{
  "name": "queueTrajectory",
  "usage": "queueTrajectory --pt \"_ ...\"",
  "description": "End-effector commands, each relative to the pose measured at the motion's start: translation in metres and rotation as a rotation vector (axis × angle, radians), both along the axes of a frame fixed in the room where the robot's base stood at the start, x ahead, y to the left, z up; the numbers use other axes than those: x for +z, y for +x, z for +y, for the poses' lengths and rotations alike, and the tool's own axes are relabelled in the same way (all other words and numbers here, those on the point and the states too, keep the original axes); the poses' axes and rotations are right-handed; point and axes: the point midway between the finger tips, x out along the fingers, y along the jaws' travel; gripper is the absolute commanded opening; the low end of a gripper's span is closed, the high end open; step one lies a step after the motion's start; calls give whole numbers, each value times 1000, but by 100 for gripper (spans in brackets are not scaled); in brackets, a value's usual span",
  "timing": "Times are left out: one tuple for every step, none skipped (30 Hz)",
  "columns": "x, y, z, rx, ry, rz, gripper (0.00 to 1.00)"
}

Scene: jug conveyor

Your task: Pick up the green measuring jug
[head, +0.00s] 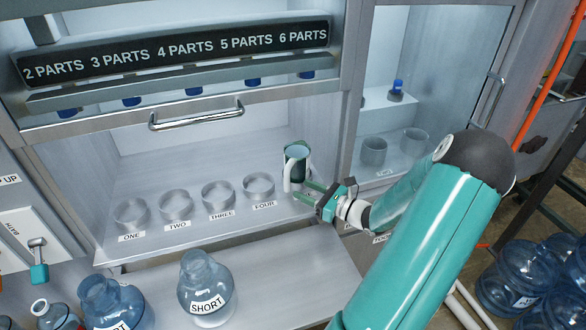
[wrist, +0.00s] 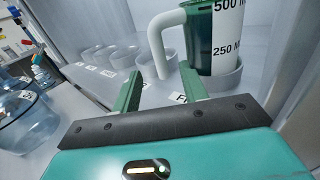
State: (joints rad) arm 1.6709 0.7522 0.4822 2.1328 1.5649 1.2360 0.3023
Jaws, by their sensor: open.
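The green measuring jug (head: 297,163) stands upright at the right end of a row of clear round holders, inside the cabinet bay. It has a white handle and a white scale; in the wrist view the jug (wrist: 204,45) shows marks for 250 and 500. Its white handle (wrist: 159,45) faces left there. My gripper (head: 304,191) is open and empty, just in front of the jug at the level of its lower part. In the wrist view the two green fingers of my gripper (wrist: 160,88) point toward the handle and the jug's lower body, with no clear contact.
Several empty holders, such as the one labelled FOUR (head: 258,186), stand left of the jug. Blue bottles, one labelled SHORT (head: 206,290), stand at the front. A cabinet wall (head: 327,140) is close on the right. The front shelf (head: 290,270) is clear on its right side.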

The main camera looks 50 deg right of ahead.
Motion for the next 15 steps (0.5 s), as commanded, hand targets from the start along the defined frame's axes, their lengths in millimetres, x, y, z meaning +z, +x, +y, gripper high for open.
queueTrajectory --pt "0 10 3 3 1 0 43" --pt "0 16 4 3 1 -1 43" --pt "0 22 4 3 1 0 43" --pt "0 27 5 3 0 0 43" --pt "0 31 5 3 0 1 43" --pt "0 35 6 3 0 0 43" --pt "0 37 6 3 0 0 43" --pt "0 39 6 3 1 0 43" --pt "0 41 7 3 1 1 43" --pt "0 44 7 4 1 1 43" --pt "0 47 8 5 1 1 43" --pt "0 51 9 6 0 0 43" --pt "0 56 10 7 0 -1 43" --pt "1 61 10 6 0 0 43" --pt "1 67 11 6 0 0 43"
